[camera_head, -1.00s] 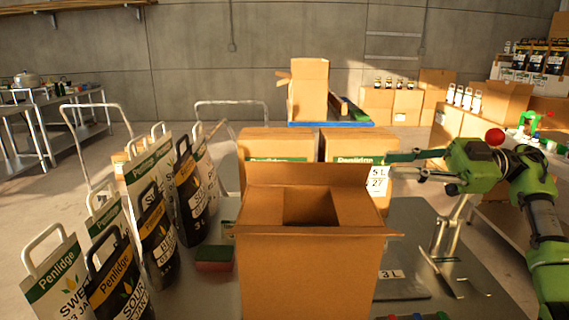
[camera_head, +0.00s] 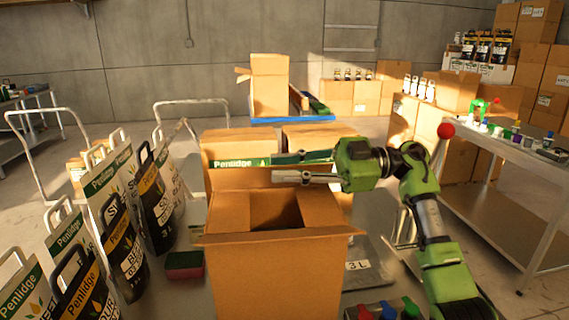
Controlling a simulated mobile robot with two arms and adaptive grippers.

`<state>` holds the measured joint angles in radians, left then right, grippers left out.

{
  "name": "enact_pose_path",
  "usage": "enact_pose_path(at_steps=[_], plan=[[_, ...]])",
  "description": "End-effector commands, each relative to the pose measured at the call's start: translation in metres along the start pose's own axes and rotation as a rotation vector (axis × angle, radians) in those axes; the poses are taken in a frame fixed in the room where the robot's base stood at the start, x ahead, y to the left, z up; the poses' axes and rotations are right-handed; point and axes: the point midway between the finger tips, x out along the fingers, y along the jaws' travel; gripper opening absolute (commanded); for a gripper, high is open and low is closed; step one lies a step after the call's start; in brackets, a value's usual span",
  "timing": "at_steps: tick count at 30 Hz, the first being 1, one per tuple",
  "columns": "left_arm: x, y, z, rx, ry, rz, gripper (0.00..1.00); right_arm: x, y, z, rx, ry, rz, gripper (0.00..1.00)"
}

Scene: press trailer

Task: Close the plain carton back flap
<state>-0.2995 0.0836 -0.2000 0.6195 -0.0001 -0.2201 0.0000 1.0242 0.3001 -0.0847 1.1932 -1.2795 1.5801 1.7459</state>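The plain carton (camera_head: 262,280) stands in the middle of the table with its top open and a dark opening showing. Its back flap (camera_head: 235,180) stands up along the far edge of the opening. The side flaps and front flap are also not folded over the opening. My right gripper (camera_head: 275,169) comes in from the right at the back flap, across its upper right part. Its two fingers are apart, one above the other, with nothing seen held between them. Whether they touch the flap cannot be told. My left gripper is not in view.
Two cartons with green Penlidge labels (camera_head: 225,145) stand just behind. Several printed bags (camera_head: 122,240) crowd the left side, beside a red and green sponge (camera_head: 184,265). Coloured items (camera_head: 388,309) lie at the front right. A shelf table (camera_head: 500,190) stands at the right.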

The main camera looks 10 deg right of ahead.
Motion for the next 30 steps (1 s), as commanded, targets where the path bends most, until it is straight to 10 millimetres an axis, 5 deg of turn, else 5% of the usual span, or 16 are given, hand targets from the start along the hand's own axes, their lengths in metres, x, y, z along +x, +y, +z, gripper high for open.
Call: enact_pose_path(at_steps=[9,12,20,30], plan=[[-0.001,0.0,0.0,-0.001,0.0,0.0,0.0,0.004,0.0,0.0,0.0,0.0,0.001,0.19],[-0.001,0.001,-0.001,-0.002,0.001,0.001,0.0,0.004,0.0,0.0,0.0,0.0,0.001,0.0],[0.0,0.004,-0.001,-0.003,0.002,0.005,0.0,0.003,-0.001,0.001,-0.011,-0.001,0.001,0.0],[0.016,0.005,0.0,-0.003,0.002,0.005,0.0,0.002,-0.024,0.007,-0.348,-0.005,0.0,0.0]])
